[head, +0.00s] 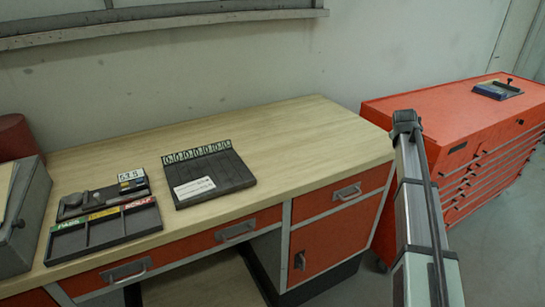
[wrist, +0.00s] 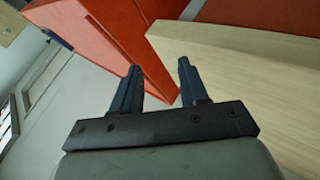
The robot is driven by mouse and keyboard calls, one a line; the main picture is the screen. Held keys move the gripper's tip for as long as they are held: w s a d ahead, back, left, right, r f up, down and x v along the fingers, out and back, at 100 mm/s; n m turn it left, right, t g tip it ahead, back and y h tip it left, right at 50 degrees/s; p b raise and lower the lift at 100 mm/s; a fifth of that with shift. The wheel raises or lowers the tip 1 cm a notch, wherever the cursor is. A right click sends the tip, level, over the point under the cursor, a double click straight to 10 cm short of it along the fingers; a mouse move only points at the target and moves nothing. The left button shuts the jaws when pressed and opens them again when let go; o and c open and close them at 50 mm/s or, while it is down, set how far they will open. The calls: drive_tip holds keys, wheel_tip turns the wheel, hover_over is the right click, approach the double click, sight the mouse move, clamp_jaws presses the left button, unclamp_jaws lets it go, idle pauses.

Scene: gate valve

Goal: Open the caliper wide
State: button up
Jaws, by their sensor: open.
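I cannot make out a caliper for certain in either view. A dark holder (head: 103,197) on the workbench carries a small grey object and a "53.5" sign; the object is too small to identify. A small blue-grey device (head: 497,89) with a dark upright knob sits on the red tool chest; I cannot tell what it is. My gripper (wrist: 158,70) is open, with two dark fingers apart and nothing between them. In the wrist view it is near the bench edge and the red chest, touching neither as far as I can see. My arm rises at the right of the head view.
The wooden workbench (head: 290,125) is clear at its back and right. A dark numbered tray (head: 222,187) holds a white card. A sorting tray (head: 105,232) has green, yellow and red labels. A grey box (head: 25,225) stands at left. The red tool chest (head: 435,112) stands right, beyond a gap.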

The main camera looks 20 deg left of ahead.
drive_tip(key=a, duration=0.5)
drive_tip(key=s+a+r+y, duration=0.1)
drive_tip(key=a, duration=0.4)
drive_tip(key=a+n+y, duration=0.1)
drive_tip(key=a, duration=0.5)
drive_tip(key=shift+s+r, duration=0.25)
drive_tip(key=shift+s, duration=0.1)
drive_tip(key=s+a+r+n+g+y, duration=0.15)
drive_tip(key=s+a, duration=0.25)
drive_tip(key=a, duration=1)
wheel_tip(320, 180, up, 10)
drive_tip(key=n+g+y, duration=0.4)
drive_tip(key=n+g, duration=0.4)
hover_over(97, 194)
drive_tip(key=d, duration=0.6)
drive_tip(key=x, duration=1.4)
drive_tip(key=shift+w+d+f, duration=0.1)
clamp_jaws()
